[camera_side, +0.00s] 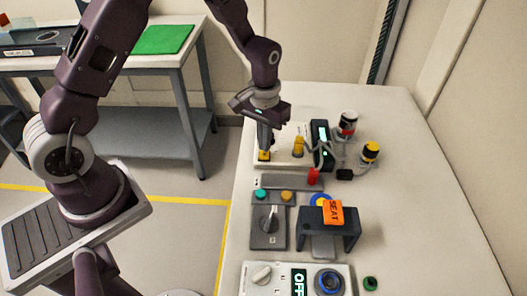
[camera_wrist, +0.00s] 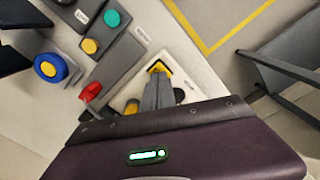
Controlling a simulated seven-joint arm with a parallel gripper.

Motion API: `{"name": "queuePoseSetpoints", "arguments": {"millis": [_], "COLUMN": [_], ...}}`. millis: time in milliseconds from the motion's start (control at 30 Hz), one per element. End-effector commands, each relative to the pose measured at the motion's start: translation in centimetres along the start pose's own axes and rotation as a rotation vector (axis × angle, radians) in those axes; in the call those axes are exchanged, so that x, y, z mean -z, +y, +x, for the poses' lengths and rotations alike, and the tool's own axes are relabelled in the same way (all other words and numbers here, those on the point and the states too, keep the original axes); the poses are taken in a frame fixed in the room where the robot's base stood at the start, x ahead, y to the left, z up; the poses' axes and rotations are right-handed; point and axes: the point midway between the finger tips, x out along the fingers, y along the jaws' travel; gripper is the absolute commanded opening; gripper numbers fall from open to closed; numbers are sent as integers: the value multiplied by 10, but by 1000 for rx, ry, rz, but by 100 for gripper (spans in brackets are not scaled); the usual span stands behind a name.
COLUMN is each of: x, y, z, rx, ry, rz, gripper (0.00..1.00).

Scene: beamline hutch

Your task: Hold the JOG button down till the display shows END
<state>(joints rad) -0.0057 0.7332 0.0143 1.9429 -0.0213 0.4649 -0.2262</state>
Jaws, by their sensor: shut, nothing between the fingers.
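My gripper (camera_side: 264,148) is shut and empty, pointing down at the back left of the white table. Its fingertips are at a yellow square button (camera_side: 264,157) on a pale panel (camera_side: 283,158); whether they press it is hard to tell. In the wrist view the closed fingers (camera_wrist: 158,82) reach the yellow button (camera_wrist: 159,67) and partly cover it. No JOG label is readable. A dark upright unit with a lit green-white strip (camera_side: 323,134) stands at the panel's right; I cannot read any text on it. A display (camera_side: 299,283) on the front panel reads OFF.
A yellow knob (camera_side: 298,146) and red knob (camera_side: 313,177) stand near my gripper.

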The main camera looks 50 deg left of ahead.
Motion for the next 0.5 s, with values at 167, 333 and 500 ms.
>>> {"name": "queuePoseSetpoints", "arguments": {"millis": [167, 333, 500], "x": [0, 0, 0], "y": [0, 0, 0], "z": [3, 6, 8], "rx": [0, 0, 0], "ry": [-1, -2, -1], "rz": [0, 0, 0], "gripper": [0, 0, 0]}}
